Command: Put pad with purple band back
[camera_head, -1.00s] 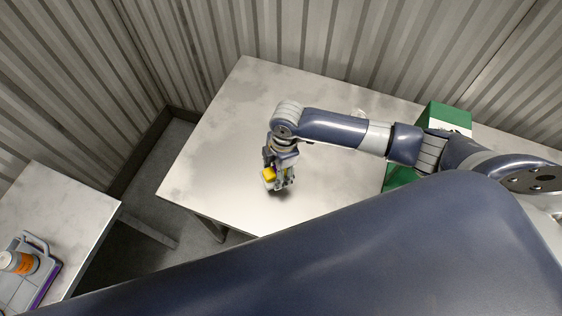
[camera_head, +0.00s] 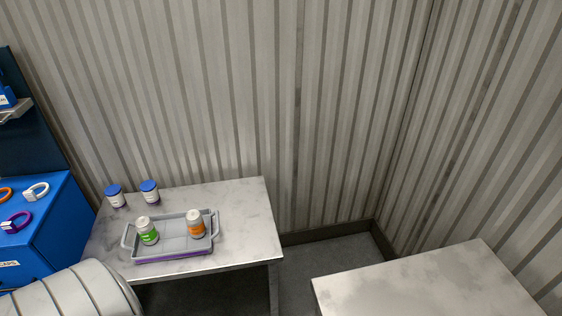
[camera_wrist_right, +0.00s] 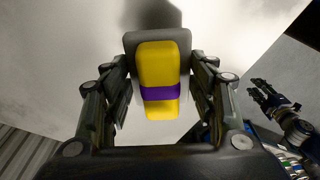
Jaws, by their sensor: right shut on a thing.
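The pad, yellow with a purple band and a grey end piece, shows in the right wrist view (camera_wrist_right: 158,65). My right gripper (camera_wrist_right: 160,80) is shut on it, one finger on each side. A pale surface with a dark shadow lies behind the pad. My left gripper (camera_wrist_right: 262,90) shows small at the right of that view, its fingers apart and nothing visible between them. Neither gripper shows in the head view.
In the head view, a grey tray (camera_head: 172,244) with a purple lower edge holds green-label and orange-label bottles on a table (camera_head: 245,225). Two blue-capped jars stand behind it. A blue cabinet (camera_head: 50,235) with coloured rings is at left; a bare tabletop (camera_head: 420,285) at lower right.

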